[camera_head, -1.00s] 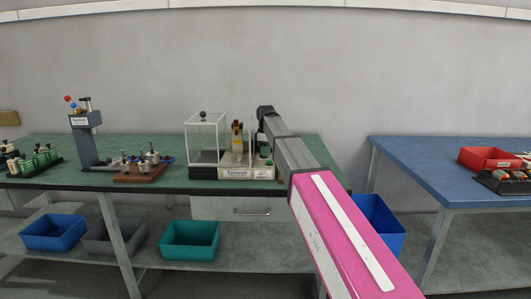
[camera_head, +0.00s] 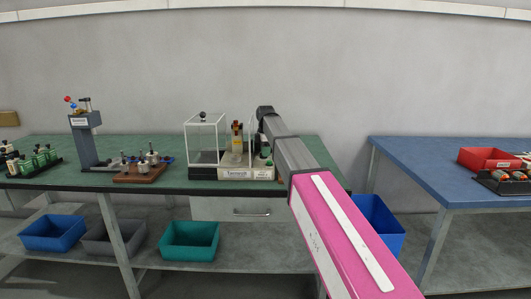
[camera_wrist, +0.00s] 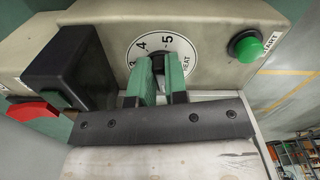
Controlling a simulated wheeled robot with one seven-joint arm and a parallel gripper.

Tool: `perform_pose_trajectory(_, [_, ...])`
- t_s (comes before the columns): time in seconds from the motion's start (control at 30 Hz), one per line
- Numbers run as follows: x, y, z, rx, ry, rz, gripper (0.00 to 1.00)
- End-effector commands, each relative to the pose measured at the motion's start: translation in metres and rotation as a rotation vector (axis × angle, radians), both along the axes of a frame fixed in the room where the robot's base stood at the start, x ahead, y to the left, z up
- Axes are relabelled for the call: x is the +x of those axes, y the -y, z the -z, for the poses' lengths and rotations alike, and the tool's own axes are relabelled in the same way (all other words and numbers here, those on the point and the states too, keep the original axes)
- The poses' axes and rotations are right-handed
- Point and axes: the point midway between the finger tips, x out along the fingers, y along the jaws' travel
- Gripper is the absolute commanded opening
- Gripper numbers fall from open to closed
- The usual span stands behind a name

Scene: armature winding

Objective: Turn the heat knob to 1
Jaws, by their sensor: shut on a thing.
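The heat dial (camera_wrist: 181,44) is a white round plate on the machine's pale panel, with 3, 4, 5 and the word HEAT readable in the wrist view. My gripper (camera_wrist: 160,80) is at the dial's centre, its two green-padded fingers closed on the heat knob. The fingers hide most of the knob, its pointer and the lower dial, so the setting and the 1 cannot be read. In the head view the machine (camera_head: 236,174) stands on the green bench, with my arm reaching its right side.
A green button (camera_wrist: 245,47) sits right of the dial. A black block (camera_wrist: 68,68) and a red part (camera_wrist: 33,111) are close on the left. A clear-sided box (camera_head: 203,140) stands at the machine's left, and a wooden board (camera_head: 137,177) with metal parts lies farther left.

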Motion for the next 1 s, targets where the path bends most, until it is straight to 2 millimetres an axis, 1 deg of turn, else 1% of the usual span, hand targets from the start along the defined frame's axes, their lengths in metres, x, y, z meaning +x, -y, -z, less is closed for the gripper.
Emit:
perform_pose_trajectory(0.23, [0.0,0.0,0.0,0.0,0.001,-0.003,0.0])
perform_pose_trajectory(0.27, [0.0,0.0,0.0,0.0,0.001,-0.003,0.23])
perform_pose_trajectory(0.3, [0.0,0.0,0.0,0.0,0.001,-0.002,0.37])
perform_pose_trajectory(0.33, [0.0,0.0,0.0,0.0,0.001,-0.002,0.39])
perform_pose_trajectory(0.6, [0.0,0.0,-0.001,0.0,0.0,-0.001,0.39])
perform_pose_trajectory(0.73, [0.001,0.0,-0.009,0.0,0.001,-0.001,0.39])
perform_pose_trajectory(0.87, [0.001,0.0,-0.029,0.001,0.003,-0.001,0.39])
perform_pose_trajectory(1.0, [0.001,0.0,-0.056,0.001,0.003,-0.001,0.39])
